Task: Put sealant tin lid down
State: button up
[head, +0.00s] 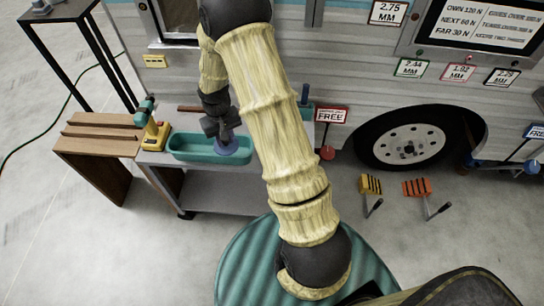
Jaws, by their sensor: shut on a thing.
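My gripper (226,137) points down over the teal tray (180,155) on the grey bench. It is shut on the sealant tin lid (225,149), a small round blue-grey piece just beneath the fingers, at the tray's right part. I cannot tell whether the lid touches the tray floor or the tin, or hangs above it. The fingertips are small and dark, and the tin itself cannot be made out.
A wooden slatted stand (95,150) adjoins the bench (190,182) at left. The camper wall (350,85) rises behind, with a red "FREE" sign (331,115).

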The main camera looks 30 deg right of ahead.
jog(key=shift+s+d+f+n+b, duration=0.1)
jog(key=shift+d+f+n+b, duration=0.1)
jog(key=shift+d+n+b, duration=0.65)
jog(key=s+d+n+b, duration=0.4)
jog(key=d+n+b, duration=0.3)
jog(key=d+n, duration=0.5)
jog(key=shift+f+n, duration=0.4)
jog(key=shift+n, duration=3.55)
jog(key=shift+f+b, duration=0.85)
jog(key=shift+f, duration=2.3)
jog(key=shift+f+b, duration=0.4)
jog(key=shift+f, duration=1.5)
